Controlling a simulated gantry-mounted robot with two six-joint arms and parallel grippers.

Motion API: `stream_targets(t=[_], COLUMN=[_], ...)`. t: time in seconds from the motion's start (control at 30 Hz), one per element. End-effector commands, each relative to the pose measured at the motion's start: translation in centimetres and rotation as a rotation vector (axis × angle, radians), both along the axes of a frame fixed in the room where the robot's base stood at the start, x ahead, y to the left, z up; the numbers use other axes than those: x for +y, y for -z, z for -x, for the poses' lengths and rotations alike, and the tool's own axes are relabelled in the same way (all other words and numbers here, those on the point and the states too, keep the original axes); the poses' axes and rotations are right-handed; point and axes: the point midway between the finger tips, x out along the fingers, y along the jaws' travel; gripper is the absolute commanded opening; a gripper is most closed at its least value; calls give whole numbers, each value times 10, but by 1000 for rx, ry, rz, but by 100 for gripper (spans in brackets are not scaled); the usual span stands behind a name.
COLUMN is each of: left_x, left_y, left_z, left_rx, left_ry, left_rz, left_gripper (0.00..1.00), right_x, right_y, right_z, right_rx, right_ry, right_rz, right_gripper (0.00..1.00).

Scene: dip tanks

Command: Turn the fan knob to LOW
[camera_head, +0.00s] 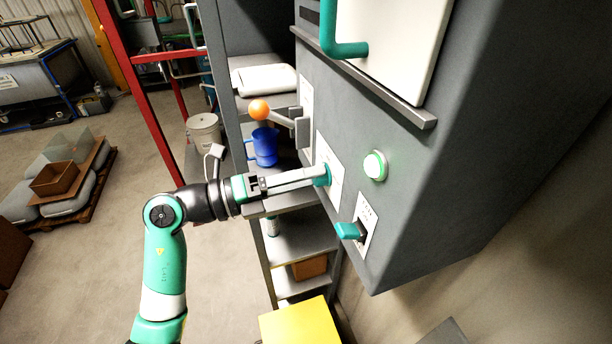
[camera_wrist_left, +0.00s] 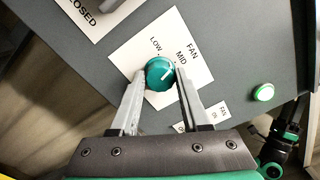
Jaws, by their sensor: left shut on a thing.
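The fan knob (camera_wrist_left: 160,73) is round and teal, on a white plate (camera_wrist_left: 138,50) marked FAN, LOW and MID. Its white pointer line slants to the upper right in the left wrist view, toward the MID label and away from LOW. In the head view the knob (camera_head: 322,174) sits on the grey cabinet's panel. My left gripper (camera_head: 318,176) reaches it from the left, and its two fingers are shut on the knob's sides. The fingertips also show in the left wrist view (camera_wrist_left: 159,76). My right gripper is not seen.
A lit green button (camera_head: 376,165) and a teal switch (camera_head: 349,231) are right of the knob on the cabinet. A lever with an orange ball (camera_head: 259,110) juts out on the left. A blue mug (camera_head: 265,147) stands on the shelf behind my left arm.

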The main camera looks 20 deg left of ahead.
Motion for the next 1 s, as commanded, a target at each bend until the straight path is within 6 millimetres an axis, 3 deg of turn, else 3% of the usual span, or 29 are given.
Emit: stream_targets(t=[0.6, 1.0], left_x=[0, 0], left_y=[0, 1], left_z=[0, 0], left_rx=[408, 551], left_ry=[1, 0], left_rz=[381, 514], left_gripper=[0, 0], right_x=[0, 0], right_y=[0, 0], right_z=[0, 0], right_rx=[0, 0], right_ry=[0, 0], right_rz=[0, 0], right_gripper=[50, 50])
